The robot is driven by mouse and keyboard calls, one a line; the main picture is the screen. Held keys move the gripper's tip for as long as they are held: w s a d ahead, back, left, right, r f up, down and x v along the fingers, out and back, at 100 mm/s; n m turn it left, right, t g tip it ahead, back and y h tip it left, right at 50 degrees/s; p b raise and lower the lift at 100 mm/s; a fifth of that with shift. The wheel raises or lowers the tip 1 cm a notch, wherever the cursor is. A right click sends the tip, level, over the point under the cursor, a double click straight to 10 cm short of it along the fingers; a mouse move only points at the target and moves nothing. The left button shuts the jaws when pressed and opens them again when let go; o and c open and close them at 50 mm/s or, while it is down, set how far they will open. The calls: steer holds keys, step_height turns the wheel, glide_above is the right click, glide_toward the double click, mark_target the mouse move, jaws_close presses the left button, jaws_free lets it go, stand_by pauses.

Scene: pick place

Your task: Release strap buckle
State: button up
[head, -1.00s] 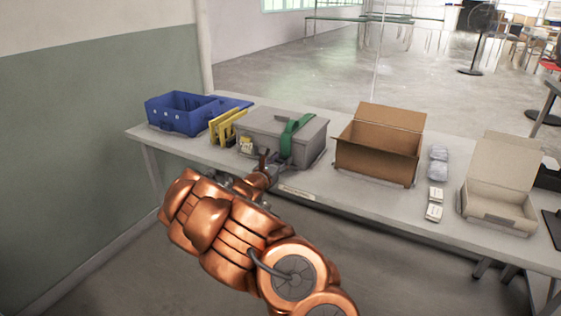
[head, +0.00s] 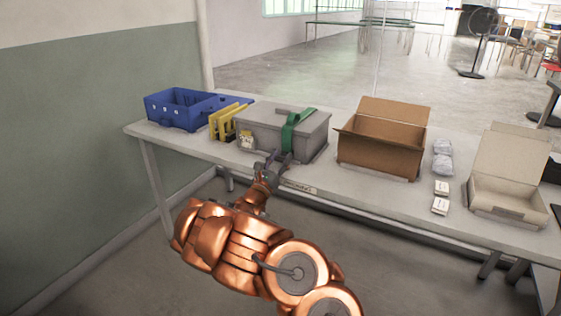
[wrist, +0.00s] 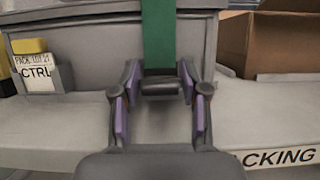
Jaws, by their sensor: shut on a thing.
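A grey lidded case (head: 258,122) stands on the table with its lid down. A green strap (head: 288,133) runs over the lid and down the front; it also hangs at the top middle of the wrist view (wrist: 158,40). A dark buckle (wrist: 161,87) sits at the strap's lower end. My gripper (head: 277,158) is at the case's front, near the table's front edge. In the wrist view my gripper (wrist: 159,76) has a finger on each side of the buckle and is shut on it. The buckle's latch detail is too small to tell.
A blue bin (head: 182,122) and yellow panels (head: 224,121) stand left of the case. An open cardboard box (head: 380,153), wrapped packs (head: 442,158), small white boxes (head: 440,204) and an open beige box (head: 503,207) stand to the right. A wall is at the left.

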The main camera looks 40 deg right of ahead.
steer(key=o, duration=1.2)
steer(key=shift+v, duration=6)
steer(key=shift+c, duration=0.5)
